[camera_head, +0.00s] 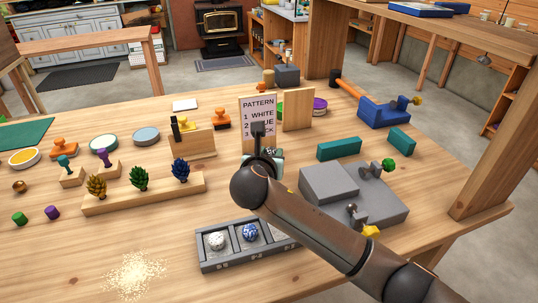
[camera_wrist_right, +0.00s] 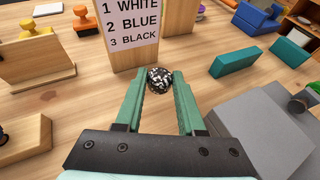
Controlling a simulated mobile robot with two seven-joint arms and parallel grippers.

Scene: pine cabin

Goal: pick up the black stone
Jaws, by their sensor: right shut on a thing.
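The black stone (camera_wrist_right: 159,79), dark with white speckles, is between the green fingertips of my right gripper (camera_wrist_right: 161,84) in the wrist view. The gripper is shut on it, in front of the pattern sign. In the head view my right gripper (camera_head: 264,158) is partly covered by my own arm, and the stone is hidden there. The pattern sign (camera_head: 258,112) lists white, blue and black; it also shows in the wrist view (camera_wrist_right: 132,25). My left gripper is not in view.
A grey tray (camera_head: 208,266) holds a white stone (camera_head: 216,240) and a blue-and-white stone (camera_head: 249,232); my arm hides its right part. A grey stepped block (camera_head: 335,183) stands to the right. Teal blocks (camera_head: 339,148) lie behind it. The front-left table has spilled grains (camera_head: 135,274).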

